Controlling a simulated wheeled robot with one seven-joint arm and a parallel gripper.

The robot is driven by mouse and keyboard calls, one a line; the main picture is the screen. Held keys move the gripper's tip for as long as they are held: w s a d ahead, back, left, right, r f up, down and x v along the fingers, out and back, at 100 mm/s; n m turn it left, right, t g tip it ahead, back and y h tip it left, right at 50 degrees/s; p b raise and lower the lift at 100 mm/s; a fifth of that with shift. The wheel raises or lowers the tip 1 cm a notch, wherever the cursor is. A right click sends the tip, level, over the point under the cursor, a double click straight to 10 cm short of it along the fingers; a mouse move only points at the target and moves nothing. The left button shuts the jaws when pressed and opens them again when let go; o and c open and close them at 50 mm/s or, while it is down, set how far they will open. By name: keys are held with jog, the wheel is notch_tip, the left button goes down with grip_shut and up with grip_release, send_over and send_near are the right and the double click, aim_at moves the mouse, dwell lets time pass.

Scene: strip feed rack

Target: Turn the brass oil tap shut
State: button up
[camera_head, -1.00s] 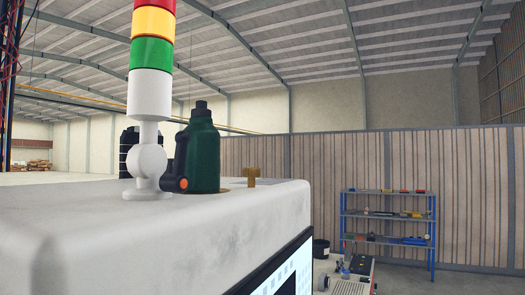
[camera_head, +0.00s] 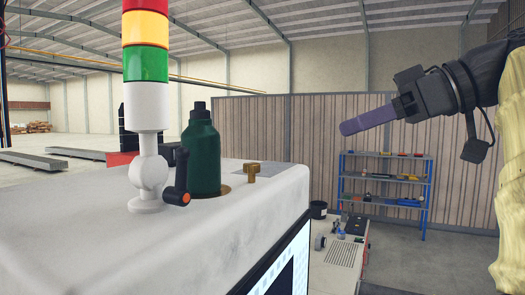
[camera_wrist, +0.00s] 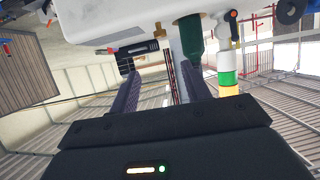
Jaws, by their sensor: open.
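The brass oil tap (camera_head: 253,172) is a small T-shaped fitting standing upright on the white machine top, near its back edge, right of a dark green bottle (camera_head: 203,155). In the wrist view, which is upside down, the brass tap (camera_wrist: 158,30) shows small at the top, beyond the fingers. My gripper (camera_head: 343,128) is at the right in the head view, seen from the side, above and apart from the tap. In the wrist view, my gripper (camera_wrist: 161,75) is open, with nothing between its fingers.
A stack light (camera_head: 146,60) and a dark lever with an orange end (camera_head: 179,180) stand left of the bottle on the machine top (camera_head: 100,230). A blue shelf (camera_head: 385,190) stands well behind. The air between my gripper and the tap looks clear.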

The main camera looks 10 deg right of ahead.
aim_at(255, 164)
dwell(0.3)
jog(key=p+x, duration=0.2)
jog(key=x, duration=1.5)
jog(key=shift+w+a+f+p, duration=0.1)
jog(key=shift+a+p, duration=0.15)
jog(key=shift+p, duration=0.05)
jog(key=c, duration=1)
